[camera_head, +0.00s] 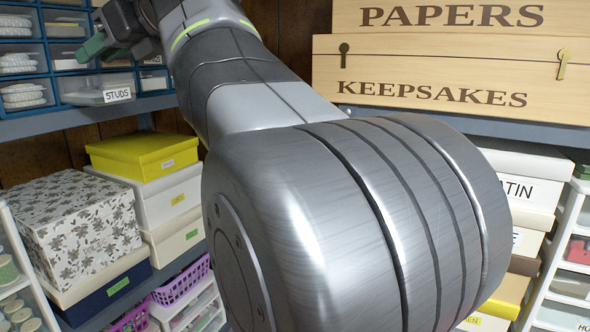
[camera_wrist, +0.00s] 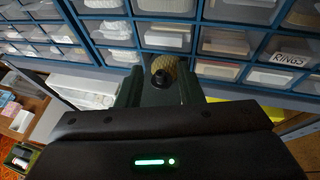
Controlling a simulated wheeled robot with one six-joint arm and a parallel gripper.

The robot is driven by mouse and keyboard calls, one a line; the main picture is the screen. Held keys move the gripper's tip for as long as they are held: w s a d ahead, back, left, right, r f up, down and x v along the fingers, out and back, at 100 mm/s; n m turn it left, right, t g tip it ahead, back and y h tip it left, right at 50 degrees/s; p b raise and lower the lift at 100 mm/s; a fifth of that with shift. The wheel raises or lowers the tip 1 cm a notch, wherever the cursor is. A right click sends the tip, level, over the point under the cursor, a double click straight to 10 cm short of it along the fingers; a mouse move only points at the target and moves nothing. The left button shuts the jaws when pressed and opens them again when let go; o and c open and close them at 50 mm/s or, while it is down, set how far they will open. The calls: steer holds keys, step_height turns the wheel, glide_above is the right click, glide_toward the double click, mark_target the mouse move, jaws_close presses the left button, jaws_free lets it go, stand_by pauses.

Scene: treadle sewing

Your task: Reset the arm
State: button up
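My gripper (camera_head: 88,48) is at the upper left in the head view, in front of the blue drawer cabinet and above the pulled-out drawer labelled STUDS (camera_head: 100,97). In the wrist view its two green fingers (camera_wrist: 163,88) stand apart and point at the cabinet. A tan, textured round piece with a black knob-like end (camera_wrist: 163,74) shows between the fingers. I cannot tell whether the fingers touch it or it lies behind them. My arm reaches across the middle of the head view, bent up and to the left.
The blue cabinet (camera_wrist: 188,44) holds rows of clear drawers, one labelled RINGS. Wooden boxes marked PAPERS and KEEPSAKES (camera_head: 450,85) stand on a shelf at the right. Below are a yellow-lidded box (camera_head: 143,152), a floral box (camera_head: 80,225) and a purple basket (camera_head: 182,283).

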steer(key=v, duration=0.9)
steer(key=x, duration=1)
steer(key=shift+a+f, duration=0.1)
steer(key=shift+a, duration=0.3)
steer(key=shift+w+a+f, duration=0.1)
steer(key=shift+a+f, duration=0.15)
steer(key=shift+f, duration=0.25)
steer(key=shift+w+a+f, duration=0.1)
steer(key=shift+a+f, duration=0.2)
steer(key=shift+f, duration=0.2)
step_height(320, 180, up, 9)
steer(key=s+d, duration=0.3)
steer(key=d, duration=0.4)
steer(key=s+d+b, duration=0.1)
steer(key=s+d, duration=0.3)
steer(key=d, duration=0.3)
steer(key=shift+s+d+f, duration=0.2)
steer(key=shift+f, duration=0.05)
